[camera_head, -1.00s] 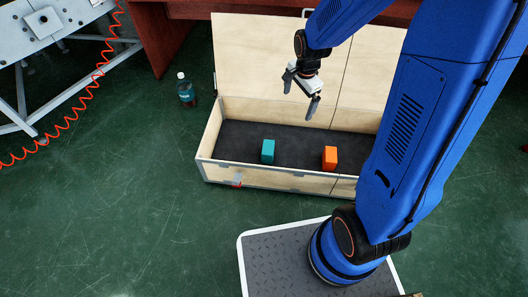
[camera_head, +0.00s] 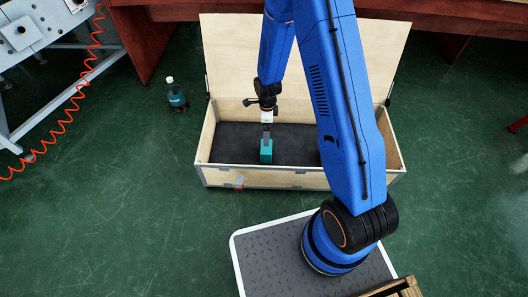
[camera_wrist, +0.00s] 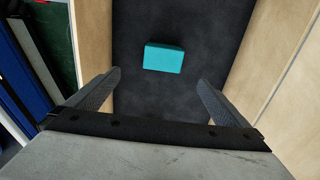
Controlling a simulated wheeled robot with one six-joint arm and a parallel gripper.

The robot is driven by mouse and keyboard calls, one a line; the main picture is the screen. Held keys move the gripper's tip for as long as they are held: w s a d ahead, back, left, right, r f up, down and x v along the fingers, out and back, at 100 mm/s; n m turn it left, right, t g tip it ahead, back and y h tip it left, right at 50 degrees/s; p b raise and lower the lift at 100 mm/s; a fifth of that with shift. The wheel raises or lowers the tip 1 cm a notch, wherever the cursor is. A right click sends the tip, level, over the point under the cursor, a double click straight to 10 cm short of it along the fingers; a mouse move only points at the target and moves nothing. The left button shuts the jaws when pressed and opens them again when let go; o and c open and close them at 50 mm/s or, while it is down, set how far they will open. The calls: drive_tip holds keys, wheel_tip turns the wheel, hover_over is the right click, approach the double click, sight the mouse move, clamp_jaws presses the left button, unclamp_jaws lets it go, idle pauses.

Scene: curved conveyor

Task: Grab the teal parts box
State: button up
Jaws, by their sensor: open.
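The teal parts box (camera_head: 266,154) stands on the dark floor of an open wooden crate, near its front wall. It also shows in the wrist view (camera_wrist: 164,58), ahead of the fingertips and centred roughly between them. My gripper (camera_head: 266,134) is inside the crate's outline, over or just behind the box in the head view. In the wrist view my gripper (camera_wrist: 158,82) has its two fingers wide apart with nothing between them. The gripper is open and appears apart from the box.
The wooden crate (camera_head: 216,174) has low walls close around the gripper and a raised lid (camera_head: 228,60) behind. The orange block is hidden behind my arm. A bottle (camera_head: 176,94) stands on the green floor left of the crate. A grey table (camera_head: 40,70) with a red coiled hose is at far left.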

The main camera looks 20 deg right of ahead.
sight(266, 149)
wheel_tip(266, 149, down, 12)
drive_tip(key=shift+f, duration=0.1)
drive_tip(key=shift+w+f, duration=0.25)
drive_tip(key=shift+f, duration=1.1)
drive_tip(key=shift+w+f, duration=0.2)
drive_tip(key=shift+f, duration=1.15)
drive_tip(key=c, duration=1.4)
